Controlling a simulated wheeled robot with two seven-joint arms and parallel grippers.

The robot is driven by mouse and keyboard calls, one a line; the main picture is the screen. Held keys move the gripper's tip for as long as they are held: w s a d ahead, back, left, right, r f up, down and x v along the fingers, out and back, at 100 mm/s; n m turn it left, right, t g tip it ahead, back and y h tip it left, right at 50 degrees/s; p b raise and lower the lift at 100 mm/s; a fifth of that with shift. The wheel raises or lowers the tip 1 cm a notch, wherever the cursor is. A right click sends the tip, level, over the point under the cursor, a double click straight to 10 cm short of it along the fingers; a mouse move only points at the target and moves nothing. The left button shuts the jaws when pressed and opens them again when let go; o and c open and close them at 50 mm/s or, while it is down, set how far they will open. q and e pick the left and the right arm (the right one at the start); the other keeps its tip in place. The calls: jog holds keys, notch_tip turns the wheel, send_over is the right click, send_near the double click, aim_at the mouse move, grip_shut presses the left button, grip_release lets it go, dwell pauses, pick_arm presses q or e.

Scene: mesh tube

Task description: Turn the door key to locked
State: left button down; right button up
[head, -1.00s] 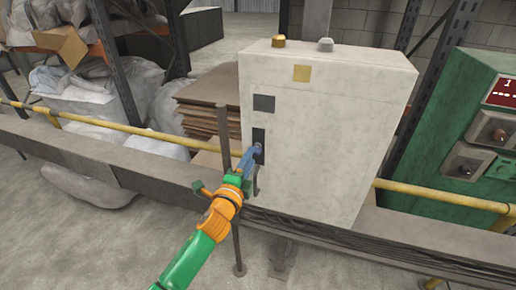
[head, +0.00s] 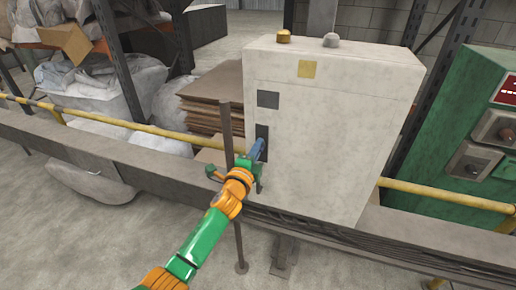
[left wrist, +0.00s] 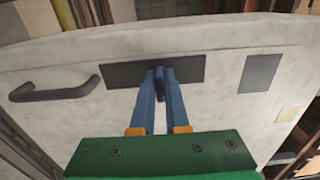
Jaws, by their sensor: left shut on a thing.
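A pale grey cabinet (head: 330,130) carries a dark lock plate (head: 262,132) low on the left of its front face. The plate also shows in the left wrist view (left wrist: 120,74). My left gripper (head: 257,149) is at this plate, its blue fingers pointing at it. In the left wrist view the left gripper (left wrist: 160,80) is shut on the dark blue key (left wrist: 160,90), whose edge shows between the fingertips. The fingers hide most of the key, so its exact angle is hard to tell. My right gripper is in neither view.
A dark bar handle (left wrist: 55,90) stands out beside the lock plate. A thin dark post (head: 229,140) rises just left of my left gripper. A yellow rail (head: 140,130) and a grey beam run past the cabinet. A green machine (head: 475,140) stands at right.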

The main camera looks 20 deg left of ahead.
pick_arm(q)
jog(key=shift+n, duration=0.3)
jog(key=n, duration=0.3)
jog(key=shift+n, duration=0.3)
jog(key=n, duration=0.4)
jog(key=shift+n, duration=0.3)
jog(key=n, duration=0.4)
jog(key=shift+p, duration=0.4)
jog(key=shift+n, duration=2.5)
jog(key=c, duration=0.9)
grip_release()
